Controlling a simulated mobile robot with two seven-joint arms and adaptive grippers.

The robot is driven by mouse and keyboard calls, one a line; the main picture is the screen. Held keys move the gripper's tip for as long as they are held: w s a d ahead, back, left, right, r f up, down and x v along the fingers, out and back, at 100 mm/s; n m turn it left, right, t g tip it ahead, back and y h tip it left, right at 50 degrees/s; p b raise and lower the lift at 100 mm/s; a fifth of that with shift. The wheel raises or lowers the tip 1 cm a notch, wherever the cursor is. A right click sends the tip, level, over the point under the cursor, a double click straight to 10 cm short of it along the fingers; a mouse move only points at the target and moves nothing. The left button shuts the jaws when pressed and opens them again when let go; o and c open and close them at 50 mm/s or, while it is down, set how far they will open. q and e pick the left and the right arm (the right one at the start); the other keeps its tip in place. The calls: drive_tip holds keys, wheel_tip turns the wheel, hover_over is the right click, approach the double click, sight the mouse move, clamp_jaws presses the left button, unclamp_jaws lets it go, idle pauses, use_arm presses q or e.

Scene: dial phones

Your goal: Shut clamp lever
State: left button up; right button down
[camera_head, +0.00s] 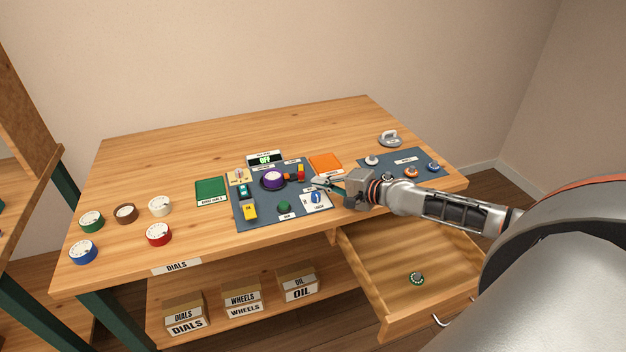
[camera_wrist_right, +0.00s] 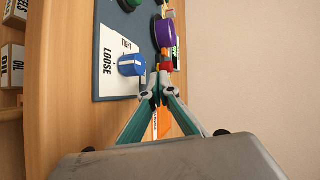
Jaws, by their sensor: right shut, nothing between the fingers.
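On the blue-grey panel (camera_head: 262,214) a small red and yellow fixture (camera_head: 300,172) stands right of a purple dial (camera_head: 273,180). It looks like the clamp, but its lever is too small to read as open or shut. In the right wrist view a red part (camera_wrist_right: 167,66) shows just beyond the fingertips, below the purple dial (camera_wrist_right: 165,33). My right gripper (camera_head: 317,184) is shut and empty over the panel's right side, close to this fixture; contact cannot be told. In the wrist view its fingertips (camera_wrist_right: 153,82) meet beside the blue knob (camera_wrist_right: 131,65). My left gripper is out of view.
The blue knob sits on a white LOOSE/TIGHT plate (camera_head: 316,202). A yellow block (camera_head: 250,212), green knob (camera_head: 284,207) and display (camera_head: 264,158) share the panel. An orange pad (camera_head: 325,164) lies behind my gripper. An open drawer (camera_head: 381,268) is below. Dials stand at left.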

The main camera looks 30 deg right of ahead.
sight(301, 176)
drive_tip(key=shift+w+a, duration=0.25)
drive_tip(key=shift+w, duration=0.4)
drive_tip(key=shift+w+a, duration=0.2)
drive_tip(key=shift+w, duration=0.45)
drive_tip(key=shift+w+a+r+p, duration=0.3)
drive_tip(key=shift+w+a+p, duration=0.25)
drive_tip(key=shift+a+p, duration=0.15)
drive_tip(key=shift+a+f, duration=0.1)
drive_tip(key=shift+a, duration=0.05)
drive_tip(key=shift+a, duration=0.1)
